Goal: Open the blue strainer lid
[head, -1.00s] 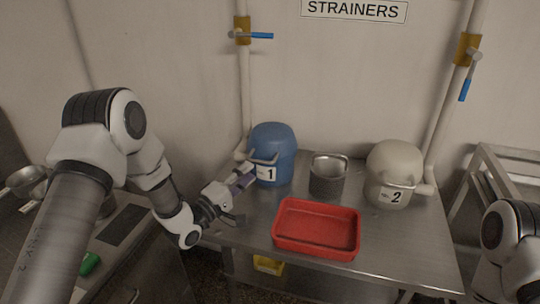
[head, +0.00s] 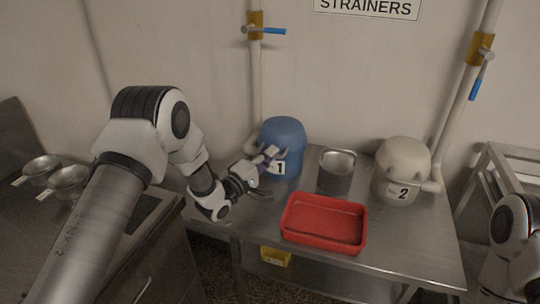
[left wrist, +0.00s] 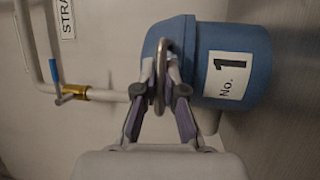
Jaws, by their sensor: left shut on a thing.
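The blue strainer (head: 283,134) with a No. 1 label stands at the back left of the steel table. Its rounded lid (left wrist: 182,30) sits down on the body, and I see no gap between them. My left gripper (head: 268,156) reaches its front from the left and covers part of the label. In the left wrist view, my left gripper (left wrist: 162,75) is shut on the lid's curved metal handle (left wrist: 160,62), with a finger on each side of it. My right gripper is out of view; only part of that arm shows at the right edge.
A red tray (head: 323,241) lies at the table's front. A metal strainer basket (head: 336,175) stands right of the blue strainer, and a cream strainer No. 2 (head: 403,160) farther right. A pipe with a blue-handled valve (head: 263,31) runs behind the blue strainer.

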